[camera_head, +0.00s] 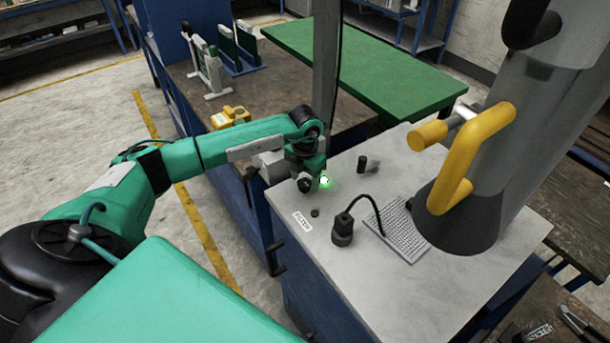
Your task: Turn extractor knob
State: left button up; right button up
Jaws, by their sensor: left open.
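The extractor is a large grey tube (520,130) with a yellow handle (460,170) and a black hood-like base over the grey worktop at the right. A small dark knob-like piece (315,212) sits on the worktop beside a white label (302,221). Another small dark upright piece (362,163) stands farther back. I cannot tell which one is the extractor knob. My left gripper (306,185) points down above the worktop's left part, near a glowing green light (324,181). It is open; its fingers are small and dark. My right gripper is out of view.
A black device (342,230) with a curved cable and a perforated grey plate (390,228) stand on the worktop (400,290). A grey post rises behind my left gripper. A green-topped table (370,70) and a yellow object (230,117) are behind. The worktop's front is clear.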

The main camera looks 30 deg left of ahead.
pick_arm(q)
jog(key=shift+f, duration=0.3)
jog(key=c, duration=1)
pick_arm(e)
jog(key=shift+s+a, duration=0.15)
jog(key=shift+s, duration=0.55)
